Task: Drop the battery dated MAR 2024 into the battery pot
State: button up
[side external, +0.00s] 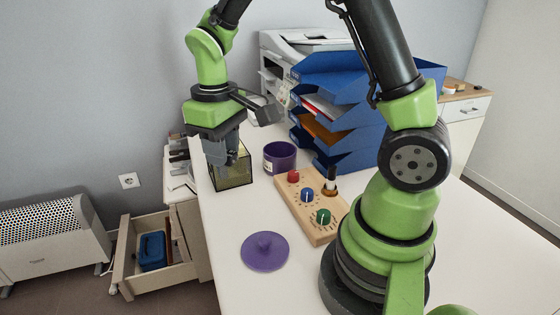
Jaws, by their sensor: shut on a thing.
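My gripper (230,161) points down into or just over a clear, olive-tinted open box (236,181) with dark edges, near the table's left edge. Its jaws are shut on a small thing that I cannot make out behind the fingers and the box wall. No battery or printed date is readable in this view. A purple round pot (280,157) with a small pale label stands open to the right of the box, apart from my gripper. A purple disc-shaped lid with a knob (265,251) lies flat on the table in front.
Blue stacked trays (338,122) with papers and a printer (282,62) stand behind. An open drawer (153,266) is left below. The white table (225,225) is clear around the lid.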

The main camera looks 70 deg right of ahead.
jog(key=w+d+f, duration=0.1)
jog(key=w+d, duration=0.1)
jog(key=d, duration=0.5)
jog(key=w+d+f, duration=0.2)
jog(key=d, duration=0.6)
jog(key=s+d+f, duration=0.3)
jog(key=d, duration=0.9)
jog(key=shift+s+d+f, duration=0.1)
jog(key=shift+s+f, duration=0.05)
jog(key=shift+f, duration=2.6)
jog(key=o, duration=1)
jog(key=shift+r, duration=0.1)
notch_tip(320, 180, up, 10)
jog(key=shift+f, duration=0.1)
